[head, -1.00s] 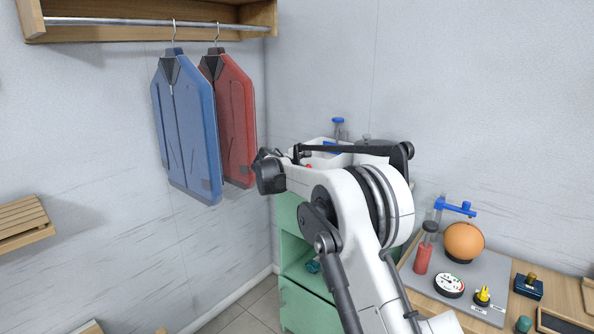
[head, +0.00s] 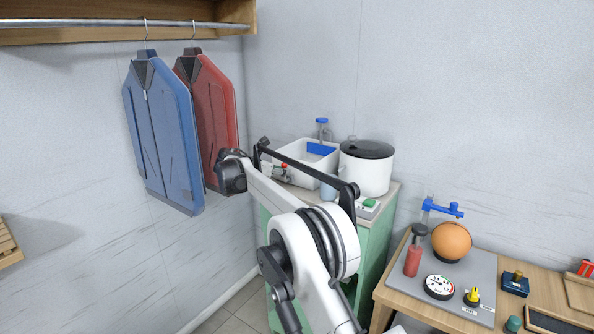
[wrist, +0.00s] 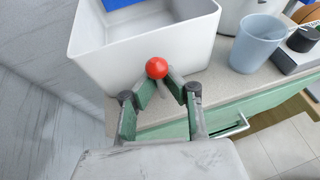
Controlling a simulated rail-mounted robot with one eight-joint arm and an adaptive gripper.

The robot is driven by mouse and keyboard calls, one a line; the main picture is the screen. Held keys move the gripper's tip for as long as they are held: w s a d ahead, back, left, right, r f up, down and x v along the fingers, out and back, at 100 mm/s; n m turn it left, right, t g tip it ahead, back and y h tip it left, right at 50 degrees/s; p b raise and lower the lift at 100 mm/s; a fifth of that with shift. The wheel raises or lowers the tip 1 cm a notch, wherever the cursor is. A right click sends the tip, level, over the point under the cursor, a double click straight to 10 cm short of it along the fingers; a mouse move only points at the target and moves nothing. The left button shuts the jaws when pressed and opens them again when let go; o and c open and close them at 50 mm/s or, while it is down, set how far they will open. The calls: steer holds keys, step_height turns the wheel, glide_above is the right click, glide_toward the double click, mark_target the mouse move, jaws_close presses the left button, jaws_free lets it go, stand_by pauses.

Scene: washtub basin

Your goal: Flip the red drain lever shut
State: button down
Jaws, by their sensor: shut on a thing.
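The red drain lever shows as a round red knob (wrist: 156,68) at the front wall of the white washtub basin (wrist: 112,62) in the wrist view. My gripper (wrist: 163,84) is shut on the lever, its two fingertips drawn together just below the knob. The lever's stem is mostly hidden by the fingers. In the head view the red knob (head: 284,166) is small, in front of the white basin (head: 306,173), with my arm partly covering the area.
A blue cup (wrist: 257,42) stands right of the basin. A white pot with a dark lid (head: 367,168) stands on the same green cabinet (head: 375,250). Jackets hang at left; a cluttered wooden table (head: 400,300) is at right.

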steer(key=shift+a, duration=0.1)
stand_by(0.3)
steer(key=c, duration=2.1)
jaws_free()
steer(key=v, duration=0.7)
steer(key=shift+s, duration=0.25)
steer(key=shift+a+r, duration=0.1)
steer(key=shift+r, duration=0.05)
